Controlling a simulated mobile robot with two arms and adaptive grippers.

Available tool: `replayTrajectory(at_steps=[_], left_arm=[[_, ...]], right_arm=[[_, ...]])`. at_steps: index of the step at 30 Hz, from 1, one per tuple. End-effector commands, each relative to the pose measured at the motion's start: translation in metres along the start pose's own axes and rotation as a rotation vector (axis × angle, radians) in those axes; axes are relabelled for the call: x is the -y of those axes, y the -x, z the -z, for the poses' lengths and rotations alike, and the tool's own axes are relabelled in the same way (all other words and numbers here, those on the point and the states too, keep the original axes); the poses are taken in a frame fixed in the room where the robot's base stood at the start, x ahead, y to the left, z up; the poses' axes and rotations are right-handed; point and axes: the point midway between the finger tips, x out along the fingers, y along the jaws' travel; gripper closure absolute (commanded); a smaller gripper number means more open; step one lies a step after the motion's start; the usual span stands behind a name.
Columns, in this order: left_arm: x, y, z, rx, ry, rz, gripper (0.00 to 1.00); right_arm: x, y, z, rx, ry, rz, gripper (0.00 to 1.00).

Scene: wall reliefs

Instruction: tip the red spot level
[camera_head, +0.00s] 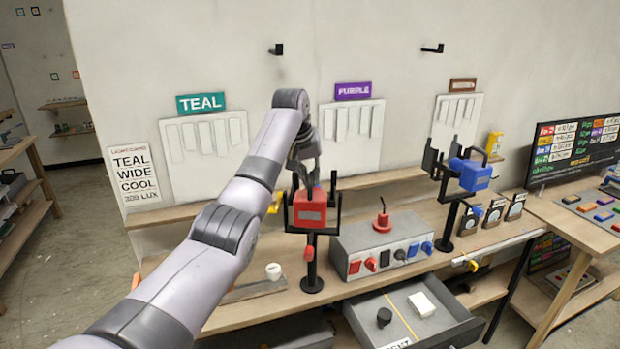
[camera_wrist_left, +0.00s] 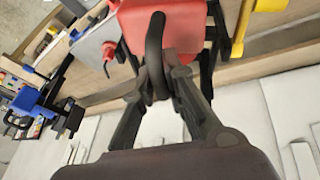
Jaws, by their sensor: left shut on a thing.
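The red spot (camera_head: 311,209) is a boxy red lamp in a black yoke on a black stand, at the middle of the bench. Its body also shows in the left wrist view (camera_wrist_left: 178,28), with a black curved handle at its back. My left gripper (camera_head: 306,178) is at the top of the red spot. In the left wrist view the fingers (camera_wrist_left: 160,80) are shut on the black handle. The lamp's exact tilt is hard to tell. My right gripper is in neither view.
A blue spot (camera_head: 472,175) stands on a similar stand to the right. Between them is a grey control box (camera_head: 380,247) with red, black and blue connectors. An open drawer (camera_head: 415,325) juts out in front. Relief panels (camera_head: 352,135) hang on the wall behind.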

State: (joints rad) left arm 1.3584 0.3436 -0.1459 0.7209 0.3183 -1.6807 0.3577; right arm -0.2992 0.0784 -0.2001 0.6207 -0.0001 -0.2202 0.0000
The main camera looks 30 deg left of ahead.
Motion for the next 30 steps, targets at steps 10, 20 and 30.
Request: replayTrajectory(at_steps=[10, 20, 30], left_arm=[[-0.0044, 0.0010, 0.0005, 0.005, -0.003, -0.009, 1.00], [-0.0033, 0.0005, 0.0002, 0.006, -0.002, -0.006, 0.76], [-0.0008, -0.0001, 0.0001, 0.008, 0.001, -0.001, 0.69]], right_arm=[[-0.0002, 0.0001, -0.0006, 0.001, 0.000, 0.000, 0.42], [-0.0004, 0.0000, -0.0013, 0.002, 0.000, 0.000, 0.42], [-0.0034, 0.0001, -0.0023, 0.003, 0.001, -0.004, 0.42]])
